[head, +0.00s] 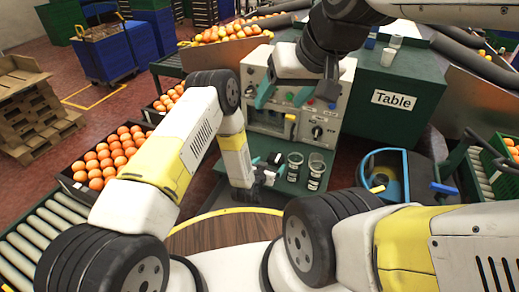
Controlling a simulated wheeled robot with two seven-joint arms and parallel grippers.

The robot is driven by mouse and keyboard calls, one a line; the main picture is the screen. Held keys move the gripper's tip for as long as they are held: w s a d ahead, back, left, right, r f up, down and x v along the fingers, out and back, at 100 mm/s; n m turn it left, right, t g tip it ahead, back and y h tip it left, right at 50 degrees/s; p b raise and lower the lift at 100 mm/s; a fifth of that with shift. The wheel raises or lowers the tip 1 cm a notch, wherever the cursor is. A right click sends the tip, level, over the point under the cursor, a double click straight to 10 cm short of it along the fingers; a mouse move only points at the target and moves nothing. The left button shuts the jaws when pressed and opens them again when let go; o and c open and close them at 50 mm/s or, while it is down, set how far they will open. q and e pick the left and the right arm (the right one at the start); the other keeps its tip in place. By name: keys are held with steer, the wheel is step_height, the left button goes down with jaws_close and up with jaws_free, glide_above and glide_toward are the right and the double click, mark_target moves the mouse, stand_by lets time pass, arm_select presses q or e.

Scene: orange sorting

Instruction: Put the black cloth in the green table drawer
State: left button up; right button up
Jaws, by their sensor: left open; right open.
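The green table (385,110) stands at the upper right with a white "Table" label; I cannot make out a drawer opening. No black cloth can be clearly told apart; a small dark item (276,158) lies on the green shelf (290,187), too small to identify. My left gripper (268,178) is low over that shelf, just left of two clear labelled cups, and looks empty. My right gripper (284,97) hangs with its teal fingers apart in front of the grey control panel, apart from the table and with nothing seen between them.
The two labelled cups (316,173) stand on the shelf near my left gripper. The control panel (318,125) has knobs and buttons. Small cups (389,56) stand on the table top. A blue-framed machine (392,170) is at right, and an orange crate (75,190) at left.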

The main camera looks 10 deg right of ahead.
arm_select(q)
steer(key=shift+v, duration=1.5)
steer(key=w+a+r+n+y, duration=0.15)
steer(key=a+r, duration=0.25)
steer(key=r, duration=0.5)
steer(key=w+a+r+g, duration=0.1)
steer(key=w+a+r, duration=0.25)
steer(key=r, duration=0.45)
steer(key=w+a+r+n+y, duration=0.15)
steer(key=a+r, duration=0.25)
steer(key=r, duration=0.5)
steer(key=s+a+r+g, duration=0.2)
steer(key=s+a+r, duration=0.4)
steer(key=a+r, duration=0.4)
steer(key=s+a+r+n, duration=0.1)
steer(key=s+a+r, duration=0.2)
steer(key=s, duration=0.5)
steer(key=s+a+r+n+g+y, duration=0.1)
steer(key=s+a+r, duration=0.2)
steer(key=s, duration=0.5)
steer(key=s+a+r+n+g+y, duration=0.1)
steer(key=s+a+r, duration=0.3)
steer(key=s, duration=0.5)
steer(key=shift+a, duration=0.3)
